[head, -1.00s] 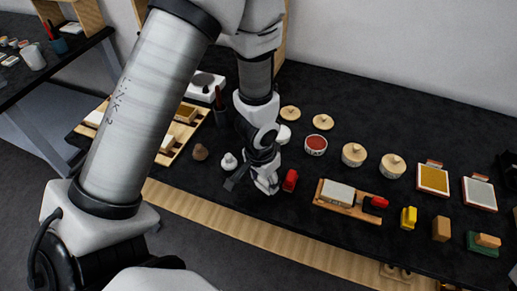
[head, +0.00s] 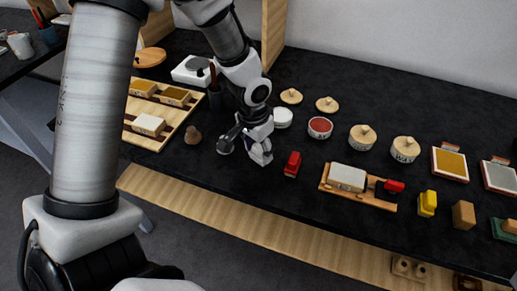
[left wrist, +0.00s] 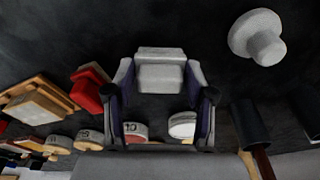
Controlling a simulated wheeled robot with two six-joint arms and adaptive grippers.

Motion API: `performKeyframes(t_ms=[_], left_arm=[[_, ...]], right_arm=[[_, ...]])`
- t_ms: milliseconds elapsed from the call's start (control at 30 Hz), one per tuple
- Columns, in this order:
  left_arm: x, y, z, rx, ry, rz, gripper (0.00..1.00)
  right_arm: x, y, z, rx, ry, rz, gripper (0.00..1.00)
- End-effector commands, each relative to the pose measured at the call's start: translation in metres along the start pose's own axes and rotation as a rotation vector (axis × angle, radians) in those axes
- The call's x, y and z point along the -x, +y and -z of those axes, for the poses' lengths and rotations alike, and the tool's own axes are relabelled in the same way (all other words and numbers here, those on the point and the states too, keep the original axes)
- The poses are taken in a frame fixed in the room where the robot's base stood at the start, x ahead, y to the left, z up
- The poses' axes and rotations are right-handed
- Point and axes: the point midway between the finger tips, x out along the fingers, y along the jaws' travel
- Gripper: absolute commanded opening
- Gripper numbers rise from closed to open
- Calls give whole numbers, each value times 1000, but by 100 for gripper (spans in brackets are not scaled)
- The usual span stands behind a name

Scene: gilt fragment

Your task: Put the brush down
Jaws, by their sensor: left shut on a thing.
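My left gripper (head: 260,154) is low over the black table, just left of a red block (head: 292,164). In the left wrist view its two purple-padded fingers (left wrist: 160,88) are shut on a pale grey block-like thing (left wrist: 160,70), which I take for the brush. The head view does not show the brush clearly, and I cannot tell whether it touches the table. A white knobbed piece (left wrist: 258,42) stands apart from the fingers. My right gripper is not in view.
A dark cup (left wrist: 248,122) is near the gripper, and a small brown knob (head: 193,135) stands to its left. A wooden tray (head: 156,138) is further left. A wooden board with a pale block (head: 347,178) lies right of the red block, with lidded round pots (head: 362,137) behind.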

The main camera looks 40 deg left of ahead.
Motion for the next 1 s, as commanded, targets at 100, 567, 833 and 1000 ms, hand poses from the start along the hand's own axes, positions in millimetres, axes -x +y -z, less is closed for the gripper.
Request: performKeyframes(t_ms=[100,567,833,1000], left_arm=[[-1,0,0,0,0,0,80],[20,0,2,2,5,1,80],[89,0,2,0,7,1,80],[117,0,1,1,2,0,80]], right_arm=[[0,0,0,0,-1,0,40],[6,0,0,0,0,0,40],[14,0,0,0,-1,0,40],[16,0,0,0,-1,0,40]])
